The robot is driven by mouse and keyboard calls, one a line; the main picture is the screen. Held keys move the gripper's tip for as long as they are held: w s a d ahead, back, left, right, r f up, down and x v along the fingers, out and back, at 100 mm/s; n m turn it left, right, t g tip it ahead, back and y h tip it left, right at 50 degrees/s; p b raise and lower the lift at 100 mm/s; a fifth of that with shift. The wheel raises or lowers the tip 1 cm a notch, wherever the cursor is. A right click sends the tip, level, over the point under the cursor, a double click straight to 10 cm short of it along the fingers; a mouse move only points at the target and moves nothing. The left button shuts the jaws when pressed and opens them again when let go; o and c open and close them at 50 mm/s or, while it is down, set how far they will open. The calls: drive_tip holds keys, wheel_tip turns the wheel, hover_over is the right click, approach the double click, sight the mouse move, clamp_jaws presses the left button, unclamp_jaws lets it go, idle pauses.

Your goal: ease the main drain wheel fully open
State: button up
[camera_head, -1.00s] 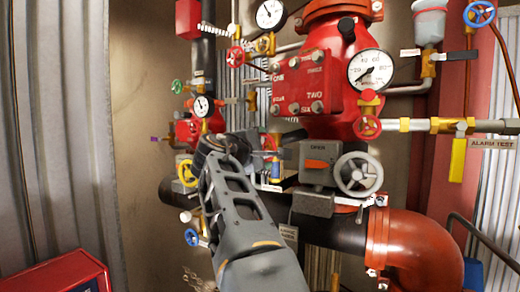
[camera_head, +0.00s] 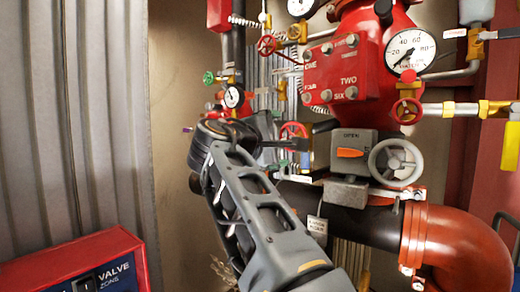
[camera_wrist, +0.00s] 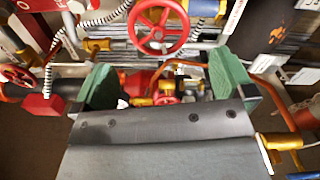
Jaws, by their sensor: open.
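Several handwheels show, and I cannot read a label that marks one as the main drain wheel. A red spoked wheel (camera_wrist: 158,27) is ahead of my gripper (camera_wrist: 165,82) in the wrist view, above the gap between the green finger pads. The pads are wide apart with nothing held between them, and the wheel looks apart from them. In the head view a red wheel (camera_head: 293,133) shows just behind the end of my arm, partly hidden. I cannot tell whether it is the same wheel. My arm hides much of the lower left pipework.
A grey handwheel (camera_head: 396,160) sits beside a box marked OPEN. Another red wheel (camera_head: 407,110) is below the large gauge (camera_head: 410,50). A green wheel (camera_head: 209,77) is at left. A red valve-zone box (camera_head: 75,260) stands at lower left, before a corrugated wall (camera_head: 75,120).

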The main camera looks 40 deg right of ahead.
drive_tip(key=v, duration=0.6)
drive_tip(key=shift+b, duration=0.45)
drive_tip(key=shift+a, duration=0.1)
